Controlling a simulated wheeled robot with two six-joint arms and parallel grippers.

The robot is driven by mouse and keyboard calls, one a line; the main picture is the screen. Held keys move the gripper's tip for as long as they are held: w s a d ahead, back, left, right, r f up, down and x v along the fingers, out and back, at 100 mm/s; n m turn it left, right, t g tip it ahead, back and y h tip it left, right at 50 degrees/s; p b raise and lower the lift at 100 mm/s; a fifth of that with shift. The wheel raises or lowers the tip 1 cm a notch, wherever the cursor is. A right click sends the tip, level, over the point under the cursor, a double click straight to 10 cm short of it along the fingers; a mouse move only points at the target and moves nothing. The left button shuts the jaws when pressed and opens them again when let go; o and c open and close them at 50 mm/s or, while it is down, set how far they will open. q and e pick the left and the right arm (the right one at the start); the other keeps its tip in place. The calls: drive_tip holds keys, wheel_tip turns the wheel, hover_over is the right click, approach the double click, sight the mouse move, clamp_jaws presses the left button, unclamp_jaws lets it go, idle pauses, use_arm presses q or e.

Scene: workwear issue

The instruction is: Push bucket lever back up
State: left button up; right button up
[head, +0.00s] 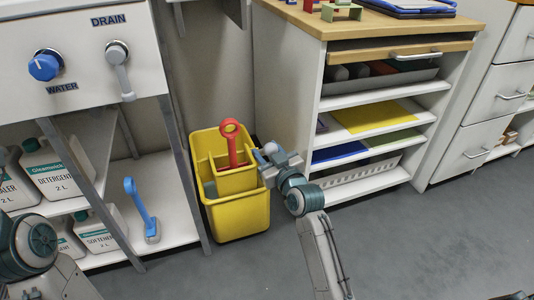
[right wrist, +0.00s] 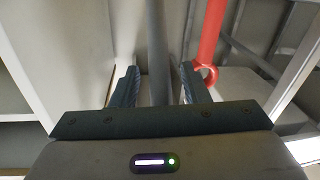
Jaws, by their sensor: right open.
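The yellow bucket (head: 240,215) stands on the floor between the sink cabinet and the shelf unit. Its red lever (head: 232,145) with a ring-shaped top stands roughly upright at the bucket. My right gripper (head: 262,158) is at the bucket's upper right, just right of the lever, with its jaws open. In the right wrist view, the open fingers of my right gripper (right wrist: 157,82) point ahead, and the red lever (right wrist: 211,35) shows right of them. I cannot tell whether they touch. My left gripper is not in view; only part of my left arm shows.
The sink cabinet (head: 85,85) with a blue water knob (head: 44,66) and drain handle (head: 120,70) is at left. Bottles and a blue-handled brush (head: 142,212) are below it. The shelf unit (head: 300,90) stands close behind the bucket's right. Floor (head: 420,250) is clear at right.

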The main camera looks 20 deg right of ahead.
drive_tip(key=shift+w, duration=0.1)
clamp_jaws()
drive_tip(key=shift+r, duration=0.1)
idle(0.3)
